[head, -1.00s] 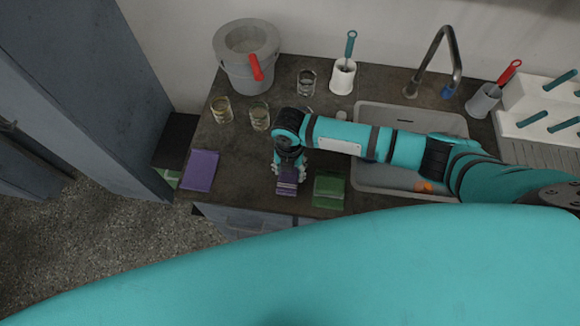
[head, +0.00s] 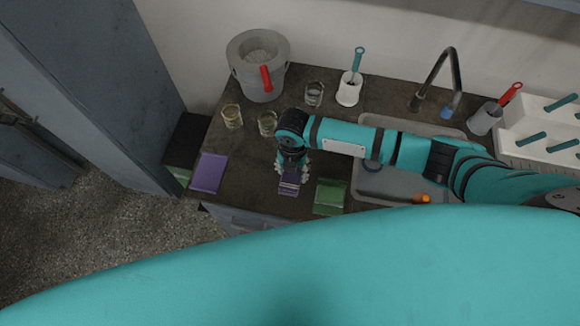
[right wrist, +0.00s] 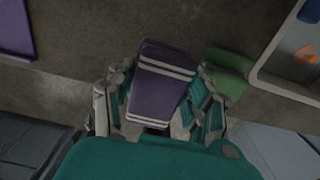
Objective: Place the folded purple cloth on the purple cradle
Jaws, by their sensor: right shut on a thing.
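The folded purple cloth (head: 290,183), with pale stripes, is in my right gripper (head: 292,172) over the front of the dark counter. The right wrist view shows the cloth (right wrist: 160,84) between the gripper's fingers (right wrist: 160,108), shut on its sides. Its height above the counter is hard to tell. The purple cradle (head: 209,173) is a flat purple piece at the counter's left front, apart from the cloth and to its left. Part of it shows at the upper left of the right wrist view (right wrist: 14,32). My left gripper is not in view.
A green piece (head: 330,197) lies just right of the cloth, before the sink (head: 395,184). Glasses (head: 232,116), a grey bucket (head: 258,82) and a brush holder (head: 349,92) stand behind. Bare counter lies between cloth and cradle.

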